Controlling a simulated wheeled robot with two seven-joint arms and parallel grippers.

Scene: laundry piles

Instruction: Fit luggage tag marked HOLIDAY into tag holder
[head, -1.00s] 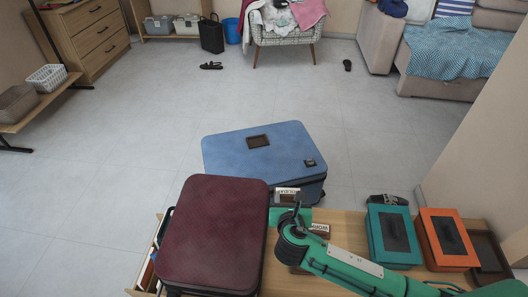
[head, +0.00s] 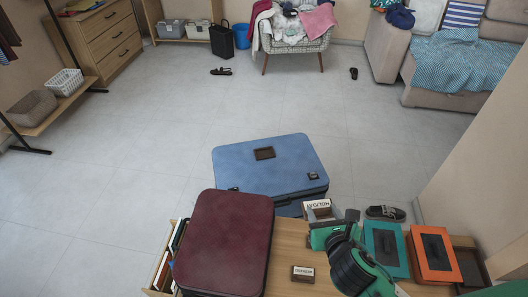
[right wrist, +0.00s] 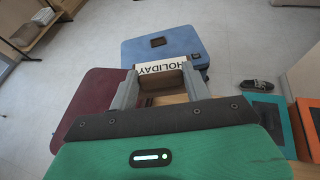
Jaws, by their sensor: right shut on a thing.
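The HOLIDAY tag (head: 316,204), a white label with dark letters, is gripped by my right gripper (right wrist: 160,88). In the right wrist view the tag (right wrist: 161,67) sits between the two grey fingers, its lettering upside down. It is seen against the near edge of the blue suitcase (head: 285,170); I cannot tell whether they touch. A dark brown rectangular frame (head: 264,153), which looks like a tag holder, lies on the suitcase top and is empty. It also shows in the right wrist view (right wrist: 158,42). My left gripper is out of view.
A maroon suitcase (head: 225,240) stands at the left of the wooden table (head: 288,245). Another brown tag (head: 303,273) lies on the table. Teal (head: 386,250) and orange (head: 432,255) boxes stand at the right, with a dark shoe (head: 385,213) behind them.

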